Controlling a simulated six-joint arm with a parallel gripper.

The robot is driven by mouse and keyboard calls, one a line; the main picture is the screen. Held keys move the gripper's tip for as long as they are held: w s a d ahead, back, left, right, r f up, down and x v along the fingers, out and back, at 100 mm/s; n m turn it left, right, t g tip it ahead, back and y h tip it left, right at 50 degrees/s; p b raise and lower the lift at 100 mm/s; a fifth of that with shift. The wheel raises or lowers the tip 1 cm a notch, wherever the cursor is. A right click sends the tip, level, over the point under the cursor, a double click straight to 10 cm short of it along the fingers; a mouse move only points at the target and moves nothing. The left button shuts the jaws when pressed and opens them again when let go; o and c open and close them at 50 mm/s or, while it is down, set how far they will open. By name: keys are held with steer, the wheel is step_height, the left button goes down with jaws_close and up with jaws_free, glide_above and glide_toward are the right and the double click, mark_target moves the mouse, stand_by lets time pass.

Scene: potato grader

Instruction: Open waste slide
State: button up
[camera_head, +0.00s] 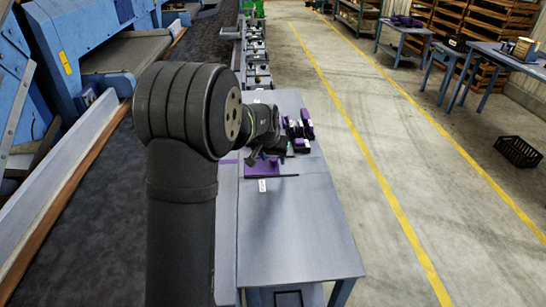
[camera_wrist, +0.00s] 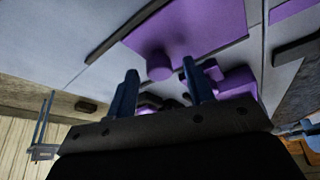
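A flat purple plate (camera_head: 262,169) with a round purple knob lies on the grey table (camera_head: 290,235); I take it as the waste slide. In the wrist view the plate (camera_wrist: 200,28) fills the upper middle, and its knob (camera_wrist: 160,66) shows between the two blue fingertips. My gripper (camera_wrist: 159,67) is open, its fingers apart on either side of the knob in the picture. I cannot tell whether they reach down around it. In the head view my gripper (camera_head: 259,155) is small and dark, just above the plate, and my arm hides part of the area.
Purple and white blocks (camera_head: 300,130) stand on the table just beyond the plate. A thin dark bar (camera_head: 275,177) lies along the plate's near edge. The near part of the table is clear. Blue machinery (camera_head: 95,40) stands at the left.

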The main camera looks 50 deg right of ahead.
jaws_close()
steer(key=s+d, duration=0.6)
steer(key=shift+d, duration=0.1)
steer(key=shift+o, duration=0.2)
jaws_free()
steer(key=v, duration=1.7)
steer(key=shift+r, duration=0.25)
